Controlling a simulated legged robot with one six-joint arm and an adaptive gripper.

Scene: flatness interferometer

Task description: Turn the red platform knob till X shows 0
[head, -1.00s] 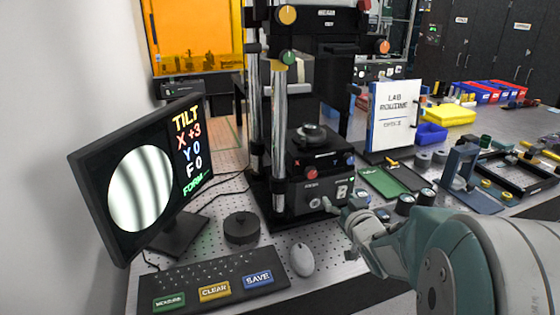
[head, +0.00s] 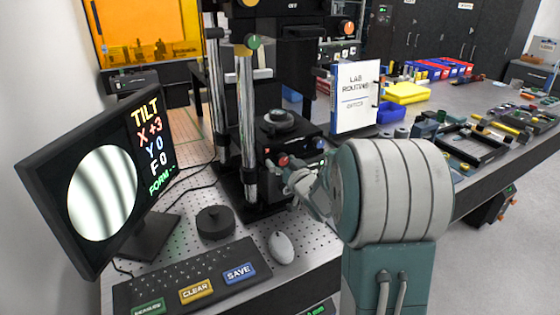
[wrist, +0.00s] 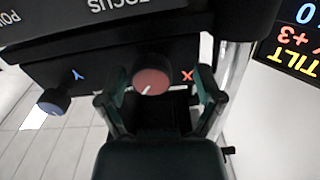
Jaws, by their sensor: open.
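The red platform knob (wrist: 152,79) with a white pointer mark sits between my gripper's fingers in the wrist view, beside a red X label. My gripper (wrist: 158,98) is open, with a finger on each side of the knob and gaps visible. In the head view my gripper (head: 290,175) is at the front of the black instrument, just below the red knob (head: 283,160). The monitor (head: 104,190) reads TILT, X +3, Y 0, F 0, and shows dark and bright curved fringes.
A blue knob (wrist: 54,103) by the Y label is left of the red one in the wrist view. A chrome column (head: 247,130) stands just left of the knobs in the head view. A keyboard (head: 195,275), mouse (head: 281,248) and black round puck (head: 215,222) lie in front.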

